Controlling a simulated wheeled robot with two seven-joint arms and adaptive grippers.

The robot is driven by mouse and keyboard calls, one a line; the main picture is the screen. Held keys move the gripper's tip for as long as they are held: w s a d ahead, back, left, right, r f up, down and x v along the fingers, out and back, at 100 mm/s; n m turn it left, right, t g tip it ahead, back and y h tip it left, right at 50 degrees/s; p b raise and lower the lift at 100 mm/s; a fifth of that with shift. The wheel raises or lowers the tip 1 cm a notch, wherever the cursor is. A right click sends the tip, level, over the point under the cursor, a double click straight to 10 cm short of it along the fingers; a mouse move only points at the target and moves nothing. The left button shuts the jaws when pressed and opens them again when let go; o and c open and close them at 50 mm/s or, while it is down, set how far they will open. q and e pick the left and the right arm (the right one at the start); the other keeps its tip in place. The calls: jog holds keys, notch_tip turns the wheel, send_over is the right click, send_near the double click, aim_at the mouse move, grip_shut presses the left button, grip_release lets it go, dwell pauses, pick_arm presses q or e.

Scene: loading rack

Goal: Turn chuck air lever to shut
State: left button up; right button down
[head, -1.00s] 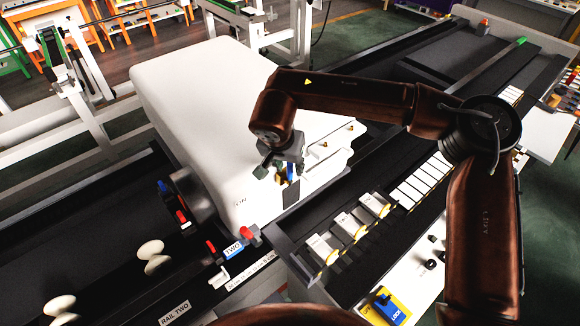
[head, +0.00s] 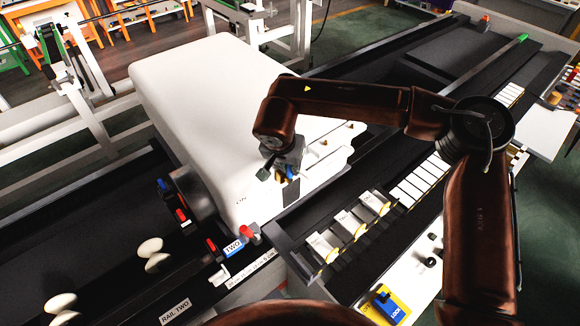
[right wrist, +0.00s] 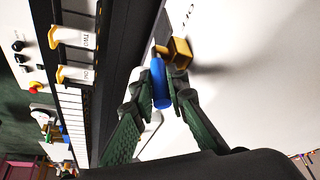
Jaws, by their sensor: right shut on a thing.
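The chuck air lever is a blue handle (head: 291,172) on a brass valve at the front of the white machine housing (head: 200,85). In the right wrist view the blue handle (right wrist: 160,88) runs down from the brass valve body (right wrist: 178,52). My right gripper (head: 284,176) is at the lever, its dark green fingers (right wrist: 162,92) closed on either side of the handle. In the head view the gripper partly hides the valve. My left gripper is not in view.
A rack with white labelled blocks (head: 350,224) lies right of the lever. Red and blue levers (head: 181,215) stand by the chuck at left. A blue-and-yellow lock switch (head: 387,302) is at the front. A dark rail bed (head: 95,235) runs left.

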jog(key=shift+w, duration=0.1)
dwell(0.3)
jog(key=shift+w+d+f+m+g+y+p, duration=0.1)
jog(key=shift+w+d+f+m+g+y, duration=0.2)
jog(key=shift+d+g+y, duration=0.5)
jog(key=shift+w+d+f+n+g+y+p, duration=0.15)
jog(key=shift+w+g+y, duration=0.35)
jog(key=shift+y, duration=0.55)
jog(key=shift+w+d+f+m+g+y+p, duration=0.15)
jog(key=shift+w+d+m+g+y, duration=0.1)
jog(key=shift+d+g+y, duration=0.55)
jog(key=shift+a+y, duration=0.25)
jog(key=c, duration=1.9)
grip_release()
jog(key=v, duration=1.2)
jog(key=shift+a, duration=0.1)
jog(key=shift+c, duration=0.3)
